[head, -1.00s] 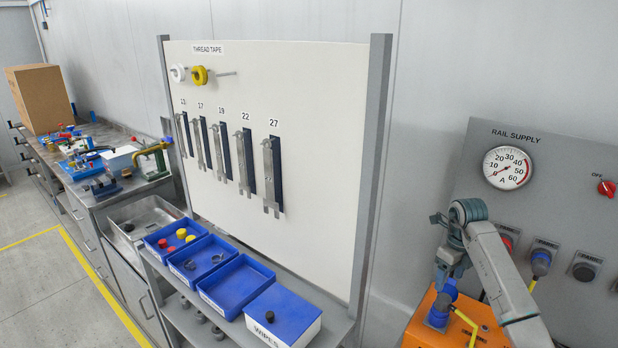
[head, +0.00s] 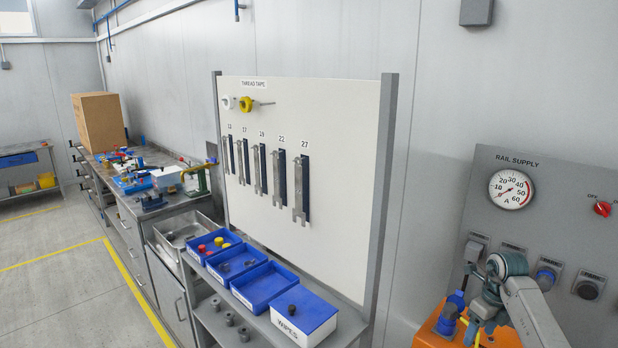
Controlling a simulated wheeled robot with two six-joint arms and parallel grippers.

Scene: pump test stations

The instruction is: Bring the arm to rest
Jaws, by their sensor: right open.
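My right arm comes in from the lower right, its grey links bent at a teal-grey joint in front of the rail supply panel (head: 485,222). My right gripper (head: 474,325) points down at the lower right, over or beside the orange box (head: 430,335). It is open, and I see nothing held in it. The arm partly covers the box and its blue fittings (head: 447,318), so I cannot tell whether the gripper touches them. My left gripper is not in view.
The panel has a gauge (head: 511,189), a red switch (head: 602,208) and sockets (head: 546,276). The thread tape board (head: 340,130) holds several wrenches. Below it stand blue bins (head: 264,287) and a wipes box (head: 300,315). A bench (head: 150,205) with a carton (head: 99,122) is at the left.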

